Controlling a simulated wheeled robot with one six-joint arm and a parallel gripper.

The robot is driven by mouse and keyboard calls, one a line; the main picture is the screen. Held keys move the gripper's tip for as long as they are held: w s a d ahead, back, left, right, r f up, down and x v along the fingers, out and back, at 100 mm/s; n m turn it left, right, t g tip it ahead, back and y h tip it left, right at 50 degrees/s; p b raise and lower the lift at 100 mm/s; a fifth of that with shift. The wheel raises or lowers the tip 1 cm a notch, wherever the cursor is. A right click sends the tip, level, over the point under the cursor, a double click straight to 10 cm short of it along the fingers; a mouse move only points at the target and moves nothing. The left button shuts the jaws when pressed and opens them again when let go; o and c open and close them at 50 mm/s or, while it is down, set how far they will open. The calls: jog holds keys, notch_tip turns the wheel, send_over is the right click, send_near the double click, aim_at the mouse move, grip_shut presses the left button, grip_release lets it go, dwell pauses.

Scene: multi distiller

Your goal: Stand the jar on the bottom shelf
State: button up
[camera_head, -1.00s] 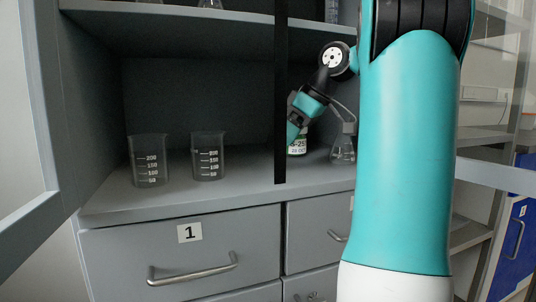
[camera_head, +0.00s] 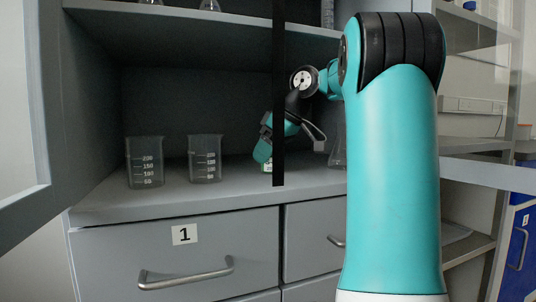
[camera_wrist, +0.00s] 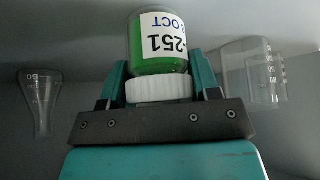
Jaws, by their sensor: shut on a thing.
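The jar (camera_wrist: 160,50) has green contents, a white lid and a white label with black print. In the wrist view my gripper (camera_wrist: 160,80) is shut on it at the lid end, one teal finger on each side. In the head view my gripper (camera_head: 263,152) points down inside the cabinet, over the bottom shelf (camera_head: 225,186). Only a small part of the jar (camera_head: 266,168) shows there, low beside the black post. Whether its base touches the shelf I cannot tell.
Two beakers (camera_head: 145,165) (camera_head: 205,160) stand on the bottom shelf to the left. A flask (camera_head: 338,152) stands to the right, partly behind my arm. The black post (camera_head: 279,100) crosses the cabinet front. Bare shelf lies between the right beaker and the jar.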

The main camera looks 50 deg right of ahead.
jog(key=o, duration=1)
jog(key=shift+f, duration=0.1)
jog(key=shift+c, duration=0.2)
jog(key=shift+r, duration=0.2)
jog(key=s+d+r+p, duration=0.1)
jog(key=s+p, duration=0.1)
jog(key=s, duration=0.2)
jog(key=s+d+r+p, duration=0.1)
jog(key=s+p, duration=0.1)
jog(key=s, duration=0.3)
jog(key=s+d+r+p, duration=0.1)
jog(key=s+r+p, duration=0.1)
jog(key=s, duration=0.3)
jog(key=shift+s+d, duration=0.1)
jog(key=shift+d, duration=0.2)
